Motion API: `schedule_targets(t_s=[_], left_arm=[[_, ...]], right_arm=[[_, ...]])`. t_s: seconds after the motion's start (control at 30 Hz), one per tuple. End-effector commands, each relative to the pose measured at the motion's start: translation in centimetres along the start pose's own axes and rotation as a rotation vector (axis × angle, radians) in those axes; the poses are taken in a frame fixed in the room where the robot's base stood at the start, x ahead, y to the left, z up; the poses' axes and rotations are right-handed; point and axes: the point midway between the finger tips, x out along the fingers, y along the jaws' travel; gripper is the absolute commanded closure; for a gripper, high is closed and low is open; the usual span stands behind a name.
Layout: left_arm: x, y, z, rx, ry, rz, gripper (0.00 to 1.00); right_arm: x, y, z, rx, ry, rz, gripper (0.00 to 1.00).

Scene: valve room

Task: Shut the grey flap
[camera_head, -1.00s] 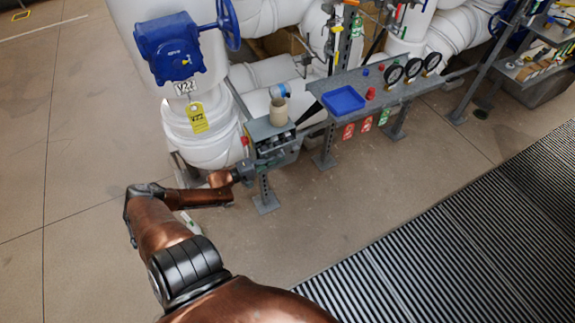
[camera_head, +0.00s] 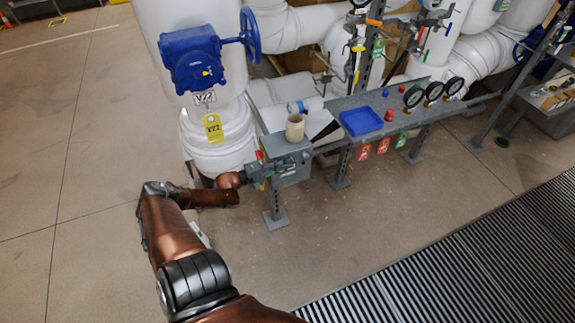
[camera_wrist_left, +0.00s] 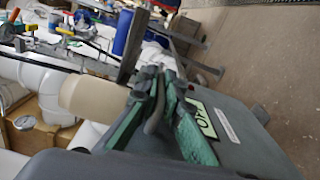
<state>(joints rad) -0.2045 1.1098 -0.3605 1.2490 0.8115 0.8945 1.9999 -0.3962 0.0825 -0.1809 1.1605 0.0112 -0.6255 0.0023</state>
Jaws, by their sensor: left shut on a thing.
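The grey flap (camera_head: 291,173) is on the front of a small grey box (camera_head: 283,147) on a post. In the head view it stands about upright across the box front, and no opening shows. Any thin gap at its edge is too small to tell. My left gripper (camera_head: 258,174) is at the flap's left side. In the left wrist view my gripper (camera_wrist_left: 157,98) is shut on a thin grey handle-like piece at the flap (camera_wrist_left: 242,135), which bears a pale green label. My right gripper is not in view.
A beige cup (camera_head: 295,128) stands on the box top. To the right is a grey bench (camera_head: 350,99) with a blue tray (camera_head: 361,121) and gauges (camera_head: 413,97). A white pipe with a blue valve (camera_head: 195,60) stands behind my left arm. Open floor lies in front.

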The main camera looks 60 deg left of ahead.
Motion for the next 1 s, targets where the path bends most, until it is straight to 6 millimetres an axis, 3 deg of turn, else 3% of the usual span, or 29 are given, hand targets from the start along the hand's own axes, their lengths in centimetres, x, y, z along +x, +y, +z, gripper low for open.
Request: schedule_targets(t_s=[0.27, 0.3, 0.53, 0.83, 1.0], left_arm=[[-0.3, 0.0, -0.6, 0.003, 0.012, -0.004, 1.0], [-0.3, 0.0, -0.7, 0.003, 0.013, -0.004, 0.92], [0.0, 0.1, -0.3, 0.003, 0.006, -0.003, 0.76], [-0.1, 0.0, -0.2, 0.002, 0.003, -0.002, 0.76], [-1.8, -0.1, -0.2, 0.002, 0.005, -0.005, 0.76]], right_arm=[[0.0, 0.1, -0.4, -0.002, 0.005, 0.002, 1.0], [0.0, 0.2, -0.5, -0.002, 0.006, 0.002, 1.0], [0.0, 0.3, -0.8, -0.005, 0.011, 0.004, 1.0], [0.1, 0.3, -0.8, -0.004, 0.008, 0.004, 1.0], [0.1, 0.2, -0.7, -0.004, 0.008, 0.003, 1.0]])
